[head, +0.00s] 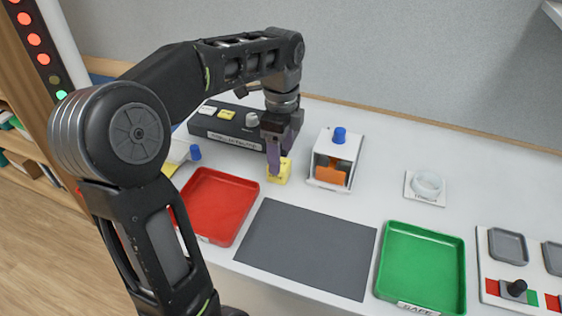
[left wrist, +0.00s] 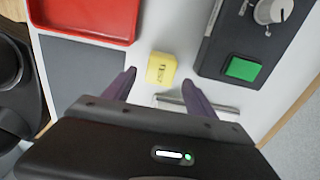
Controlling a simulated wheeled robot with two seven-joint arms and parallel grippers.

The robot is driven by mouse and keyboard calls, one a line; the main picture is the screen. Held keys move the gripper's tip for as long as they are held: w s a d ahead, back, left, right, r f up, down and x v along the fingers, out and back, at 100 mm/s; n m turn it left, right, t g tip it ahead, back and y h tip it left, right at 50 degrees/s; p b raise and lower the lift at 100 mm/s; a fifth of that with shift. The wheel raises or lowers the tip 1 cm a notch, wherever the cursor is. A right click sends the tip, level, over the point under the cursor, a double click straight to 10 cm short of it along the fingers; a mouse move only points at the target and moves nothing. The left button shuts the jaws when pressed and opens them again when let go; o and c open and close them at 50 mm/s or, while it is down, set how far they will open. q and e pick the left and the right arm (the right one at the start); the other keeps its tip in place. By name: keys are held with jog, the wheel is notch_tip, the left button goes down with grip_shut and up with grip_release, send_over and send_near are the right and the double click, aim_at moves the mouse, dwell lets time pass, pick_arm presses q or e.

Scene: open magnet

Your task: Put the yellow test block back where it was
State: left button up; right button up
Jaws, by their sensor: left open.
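The yellow test block (head: 280,172) stands on the white table, between the red tray and the clear-sided box with the blue knob. It also shows in the left wrist view (left wrist: 161,68), with lettering on one face. My left gripper (head: 277,160) is right over it, pointing down. In the left wrist view my open fingers (left wrist: 160,78) lie on either side of the block, with a gap visible on both sides. Part of the block is hidden behind a finger in the head view. My right gripper is not in view.
A red tray (head: 217,203), a grey mat (head: 307,248) and a green tray (head: 421,265) lie in front. A dark console (head: 224,128) stands behind, with a green button (left wrist: 243,68) near the block. The clear-sided box (head: 334,160) is close on the right.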

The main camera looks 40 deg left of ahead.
pick_arm(q)
notch_tip(320, 180, up, 8)
jog(key=p, duration=0.4)
jog(key=shift+f, duration=0.15)
dwell(0.3)
